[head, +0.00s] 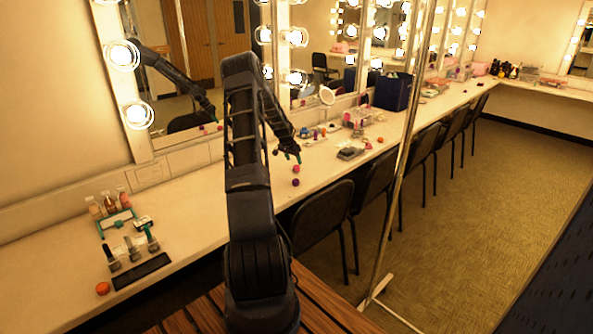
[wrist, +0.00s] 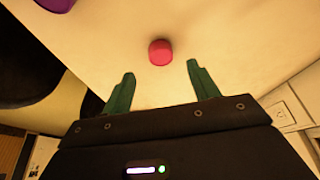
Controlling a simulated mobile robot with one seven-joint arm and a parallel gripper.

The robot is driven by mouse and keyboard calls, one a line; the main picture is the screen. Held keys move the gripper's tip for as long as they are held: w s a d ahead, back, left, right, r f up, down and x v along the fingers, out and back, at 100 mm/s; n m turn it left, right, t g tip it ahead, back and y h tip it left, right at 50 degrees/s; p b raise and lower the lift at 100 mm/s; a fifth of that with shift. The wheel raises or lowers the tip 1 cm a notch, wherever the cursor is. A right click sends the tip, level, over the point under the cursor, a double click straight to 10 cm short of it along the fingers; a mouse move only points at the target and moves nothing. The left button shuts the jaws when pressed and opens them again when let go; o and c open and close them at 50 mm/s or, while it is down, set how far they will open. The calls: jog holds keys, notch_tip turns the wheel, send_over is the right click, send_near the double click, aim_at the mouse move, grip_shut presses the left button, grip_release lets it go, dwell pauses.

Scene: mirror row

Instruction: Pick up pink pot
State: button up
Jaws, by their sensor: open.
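The pink pot (head: 296,168) is a small round pot on the pale counter near its front edge. In the wrist view the pink pot (wrist: 160,51) lies just beyond the fingertips, roughly centred between their lines. My gripper (head: 287,154) has green fingers and is close to the pot in the head view. In the wrist view my gripper (wrist: 160,68) is open, with nothing between its fingers. I cannot tell its exact height above the counter.
A purple pot (head: 296,183) sits near the pink one, towards the counter's edge; it shows at the top left of the wrist view (wrist: 55,4). A compact or palette (head: 351,152) and small bottles lie farther right. Black chairs (head: 322,218) stand along the counter. A mirror backs it.

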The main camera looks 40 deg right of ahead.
aim_at(296, 167)
jog(key=shift+a+x, duration=0.2)
jog(key=shift+x, duration=2.75)
jog(key=shift+c, duration=0.4)
jog(key=c, duration=1)
